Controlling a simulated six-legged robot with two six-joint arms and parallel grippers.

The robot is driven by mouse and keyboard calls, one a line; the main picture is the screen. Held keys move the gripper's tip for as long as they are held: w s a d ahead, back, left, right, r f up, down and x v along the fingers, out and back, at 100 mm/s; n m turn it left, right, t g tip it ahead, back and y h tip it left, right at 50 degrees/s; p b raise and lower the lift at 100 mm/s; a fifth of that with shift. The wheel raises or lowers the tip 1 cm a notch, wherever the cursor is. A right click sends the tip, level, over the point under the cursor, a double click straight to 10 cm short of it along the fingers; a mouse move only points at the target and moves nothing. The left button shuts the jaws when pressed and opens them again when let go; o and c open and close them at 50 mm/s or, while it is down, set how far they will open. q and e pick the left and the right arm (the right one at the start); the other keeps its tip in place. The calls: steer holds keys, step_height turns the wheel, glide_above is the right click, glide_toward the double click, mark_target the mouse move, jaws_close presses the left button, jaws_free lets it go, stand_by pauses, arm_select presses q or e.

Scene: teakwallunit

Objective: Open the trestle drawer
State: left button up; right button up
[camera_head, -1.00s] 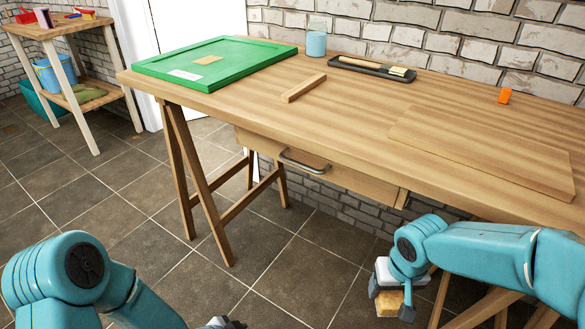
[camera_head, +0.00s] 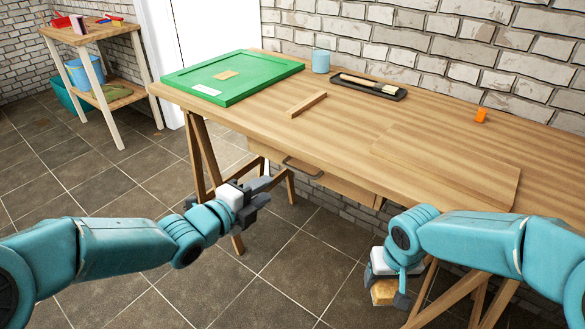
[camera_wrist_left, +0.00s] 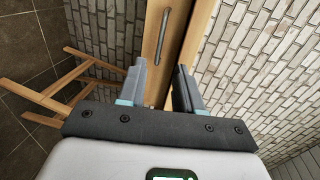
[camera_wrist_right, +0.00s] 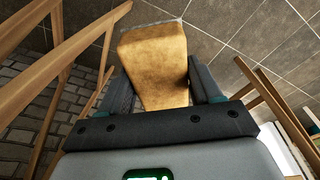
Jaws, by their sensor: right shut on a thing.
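The trestle drawer (camera_head: 345,187) is a wooden box under the front edge of the desk and looks shut. In the left wrist view the handle (camera_wrist_left: 163,38) lies beyond the open, empty fingers (camera_wrist_left: 159,84), roughly in line with the gap. My right gripper (camera_head: 386,288) is low at the desk's right front, shut on a tan block (camera_wrist_right: 155,62), which also shows in the head view (camera_head: 383,293).
Trestle legs (camera_head: 203,155) stand behind my left gripper. Floor before the desk is clear.

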mark_target(296, 171)
arm_select(q)
steer(key=x, duration=1.2)
steer(key=shift+d+r+b, duration=0.1)
steer(key=shift+r+b, duration=0.05)
steer(key=shift+b, duration=0.25)
jaws_close()
steer(key=shift+s, duration=0.1)
stand_by(0.6)
